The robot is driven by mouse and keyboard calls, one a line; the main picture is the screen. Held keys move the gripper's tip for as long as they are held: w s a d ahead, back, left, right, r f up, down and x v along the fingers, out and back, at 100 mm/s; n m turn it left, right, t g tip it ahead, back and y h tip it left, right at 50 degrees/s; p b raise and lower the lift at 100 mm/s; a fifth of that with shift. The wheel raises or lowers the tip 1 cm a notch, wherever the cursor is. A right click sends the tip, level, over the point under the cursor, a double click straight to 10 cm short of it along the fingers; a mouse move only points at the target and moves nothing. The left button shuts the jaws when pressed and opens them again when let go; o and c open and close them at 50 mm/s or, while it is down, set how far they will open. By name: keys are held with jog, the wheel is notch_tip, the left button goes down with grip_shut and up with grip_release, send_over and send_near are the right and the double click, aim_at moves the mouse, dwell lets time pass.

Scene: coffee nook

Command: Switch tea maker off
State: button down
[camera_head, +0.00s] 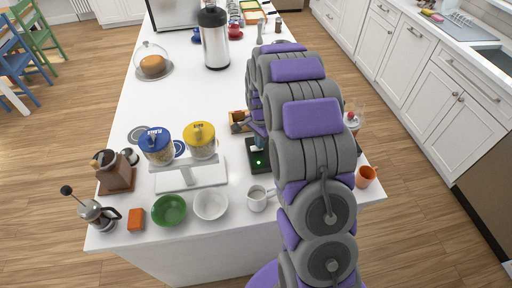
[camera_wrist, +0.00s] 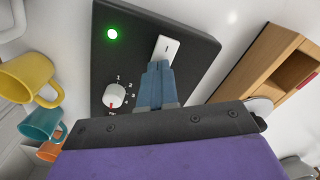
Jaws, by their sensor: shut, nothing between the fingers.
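A black unit with a lit green light, which looks like the tea maker (camera_head: 258,168), stands on the white island, partly hidden by my arm. In the wrist view its black panel (camera_wrist: 135,55) shows the green light (camera_wrist: 112,34), a white switch (camera_wrist: 165,48) and a white knob (camera_wrist: 114,95) with numbers around it. My gripper (camera_wrist: 158,68) is shut and empty, its blue fingertips at the near end of the switch. I cannot tell whether they touch it.
A white mug (camera_head: 257,203) stands in front of the unit. To the left are a white stand (camera_head: 190,177) with two jars, a green bowl (camera_head: 169,210) and a white bowl (camera_head: 210,205). A wooden box (camera_wrist: 255,70) is right of the panel in the wrist view.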

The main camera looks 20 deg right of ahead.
jog(key=shift+f, duration=0.1)
jog(key=shift+r+p, duration=1.25)
jog(key=shift+r, duration=2.2)
jog(key=shift+s+a+r, duration=0.1)
jog(key=shift+r, duration=0.05)
jog(key=s+a+r+n, duration=0.3)
jog(key=s+r, duration=0.2)
jog(key=s, duration=0.2)
jog(key=s+a+r+n, duration=0.3)
jog(key=s+a+r, duration=0.1)
jog(key=s, duration=0.4)
jog(key=s+a+r+n+g, duration=0.1)
jog(key=s+n, duration=0.3)
jog(key=s, duration=0.7)
jog(key=s+a+r+n+b, duration=0.1)
jog(key=s+a+n, duration=0.2)
jog(key=s, duration=0.9)
jog(key=shift+r+n+g+b, duration=0.15)
jog(key=shift+n+g+b, duration=0.2)
jog(key=shift+n, duration=0.25)
